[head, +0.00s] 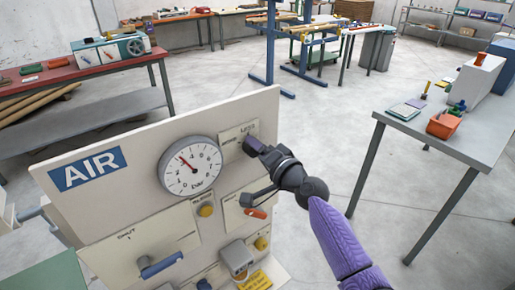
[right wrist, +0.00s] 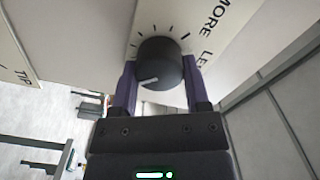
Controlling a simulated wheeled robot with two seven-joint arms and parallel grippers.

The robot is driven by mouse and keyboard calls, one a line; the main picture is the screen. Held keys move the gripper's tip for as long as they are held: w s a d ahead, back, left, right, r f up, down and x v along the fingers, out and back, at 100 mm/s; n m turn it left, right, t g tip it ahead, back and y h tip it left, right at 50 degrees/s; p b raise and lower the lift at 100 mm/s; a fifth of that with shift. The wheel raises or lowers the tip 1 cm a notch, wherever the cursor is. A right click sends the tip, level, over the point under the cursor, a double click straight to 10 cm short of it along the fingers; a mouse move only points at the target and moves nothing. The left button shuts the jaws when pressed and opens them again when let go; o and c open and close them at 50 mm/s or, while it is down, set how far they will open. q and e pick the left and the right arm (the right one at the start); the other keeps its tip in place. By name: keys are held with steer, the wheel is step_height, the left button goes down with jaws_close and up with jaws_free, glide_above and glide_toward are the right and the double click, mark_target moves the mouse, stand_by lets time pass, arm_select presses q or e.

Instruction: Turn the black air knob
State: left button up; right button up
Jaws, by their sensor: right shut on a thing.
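The black air knob (right wrist: 160,64) sits on a label plate with tick marks and the words MORE and LE..., in the right wrist view. My right gripper (right wrist: 160,88) is shut on the knob, one purple finger on each side. In the head view my right gripper (head: 255,146) reaches the upper right of the air panel (head: 120,140) and hides the knob there. A round bar gauge (head: 190,166) is left of the gripper, its red needle pointing to the upper left. My left gripper is not in view.
The panel also has yellow buttons (head: 206,210), a blue handle (head: 160,265) and an orange-tipped lever (head: 256,213) below the gripper. A grey table (head: 450,145) with small items stands at the right. A red-topped bench (head: 75,72) is at the back left. The floor between them is open.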

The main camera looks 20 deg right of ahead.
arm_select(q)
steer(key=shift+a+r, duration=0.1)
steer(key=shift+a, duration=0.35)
arm_select(e)
steer(key=shift+f+m, duration=0.1)
steer(key=shift+m, duration=1)
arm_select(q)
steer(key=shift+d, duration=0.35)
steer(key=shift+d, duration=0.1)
arm_select(e)
steer(key=o, duration=1.3)
arm_select(q)
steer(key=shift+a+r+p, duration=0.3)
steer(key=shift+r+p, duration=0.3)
steer(key=shift+p, duration=0.05)
arm_select(e)
steer(key=v, duration=1)
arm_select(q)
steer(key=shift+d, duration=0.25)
